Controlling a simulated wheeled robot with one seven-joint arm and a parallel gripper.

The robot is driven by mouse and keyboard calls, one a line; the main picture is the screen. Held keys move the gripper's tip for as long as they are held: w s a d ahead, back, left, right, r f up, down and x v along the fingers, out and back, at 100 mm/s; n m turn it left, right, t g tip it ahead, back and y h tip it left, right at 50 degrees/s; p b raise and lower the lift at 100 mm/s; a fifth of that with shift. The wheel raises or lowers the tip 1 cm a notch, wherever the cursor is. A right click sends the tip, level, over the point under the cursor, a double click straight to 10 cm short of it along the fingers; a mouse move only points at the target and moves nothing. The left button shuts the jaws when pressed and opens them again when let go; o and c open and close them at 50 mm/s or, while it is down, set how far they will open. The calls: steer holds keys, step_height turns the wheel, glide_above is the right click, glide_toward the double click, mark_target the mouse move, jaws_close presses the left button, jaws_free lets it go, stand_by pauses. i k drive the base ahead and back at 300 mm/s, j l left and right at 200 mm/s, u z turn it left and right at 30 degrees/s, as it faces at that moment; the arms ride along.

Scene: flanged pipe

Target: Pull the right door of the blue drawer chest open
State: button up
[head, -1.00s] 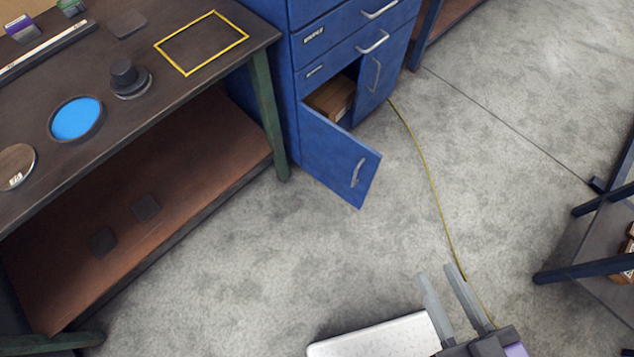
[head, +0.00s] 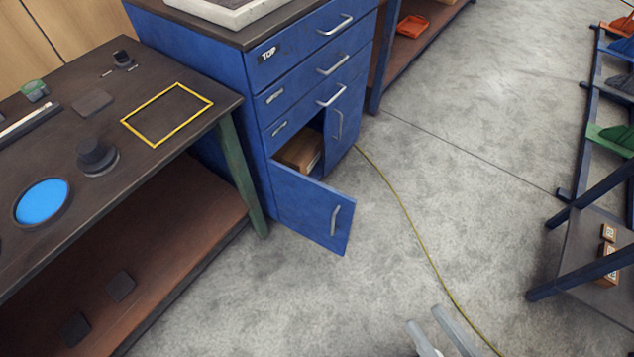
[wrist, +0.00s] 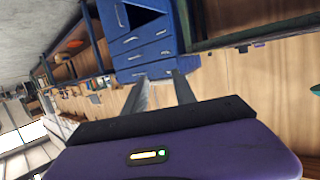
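The blue drawer chest (head: 262,103) stands at the upper middle of the head view, with several drawers above two doors. Its left door (head: 307,209) is swung open toward the room. Its right door (head: 345,118) looks closed and has an upright metal handle (head: 339,125). My gripper (head: 424,322) is at the bottom of the head view, over the floor, well apart from the chest. Its two fingers are spread with nothing between them. In the wrist view the fingers of my gripper (wrist: 160,88) point toward the chest (wrist: 146,40), which appears tilted around there.
A brown box (head: 299,152) sits inside the open left compartment. A dark workbench (head: 190,125) stands left of the chest. A yellow cable (head: 411,222) runs across the floor. A rack (head: 590,265) stands at right. The floor before the chest is otherwise clear.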

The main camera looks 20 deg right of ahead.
mark_target(348, 127)
steer(key=i+z, duration=0.25)
steer(key=i, duration=0.5)
steer(key=i+j+z, duration=0.1)
steer(key=i+z, duration=0.15)
steer(key=i, duration=0.55)
